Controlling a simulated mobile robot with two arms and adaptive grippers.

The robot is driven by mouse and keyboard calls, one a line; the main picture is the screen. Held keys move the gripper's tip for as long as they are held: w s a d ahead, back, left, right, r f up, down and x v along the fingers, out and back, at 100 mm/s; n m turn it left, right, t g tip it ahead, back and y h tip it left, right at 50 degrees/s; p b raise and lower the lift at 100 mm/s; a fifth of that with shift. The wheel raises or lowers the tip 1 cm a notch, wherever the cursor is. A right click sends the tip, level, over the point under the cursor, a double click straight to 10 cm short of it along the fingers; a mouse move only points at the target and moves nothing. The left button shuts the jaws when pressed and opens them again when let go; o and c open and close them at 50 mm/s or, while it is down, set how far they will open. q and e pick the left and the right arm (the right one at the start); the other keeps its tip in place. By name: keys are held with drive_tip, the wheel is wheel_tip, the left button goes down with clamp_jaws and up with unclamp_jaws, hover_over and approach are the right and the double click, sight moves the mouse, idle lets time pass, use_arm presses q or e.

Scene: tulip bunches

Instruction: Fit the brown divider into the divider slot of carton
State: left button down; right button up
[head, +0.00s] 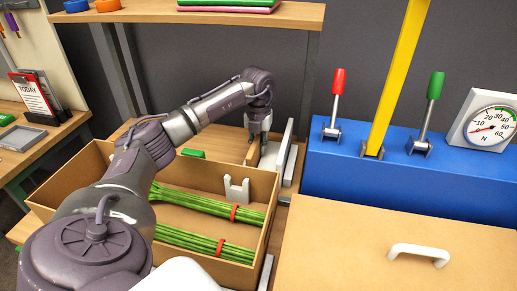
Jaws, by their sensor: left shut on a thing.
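The open brown carton (207,174) stands at centre left, with tulip bunches lying in it; their green stems (210,203) are tied with red bands. A white notched bracket (237,190) stands in the carton near its back right; it looks like the divider slot. My left gripper (258,136) points down just beyond the carton's back right corner, shut on the brown divider (252,153). Little of the divider shows, and its lower part is hidden behind the carton wall. My right gripper is out of view.
A grey-white upright part (286,155) stands right beside the divider. A blue block (400,178) with red and green levers and a yellow bar fills the right. A tan box lid (370,245) with a white handle lies in front. A shelf (240,14) hangs above.

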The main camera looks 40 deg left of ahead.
use_arm(q)
drive_tip(key=shift+r, duration=0.1)
wheel_tip(320, 180, up, 7)
drive_tip(key=p, duration=0.6)
drive_tip(key=s+a, duration=0.5)
drive_tip(key=a, duration=0.4)
drive_tip(key=s+a+p, duration=0.1)
drive_tip(key=s+a, duration=0.4)
drive_tip(key=a, duration=0.4)
drive_tip(key=s+a+p, duration=0.1)
drive_tip(key=s+a, duration=0.4)
drive_tip(key=a, duration=0.5)
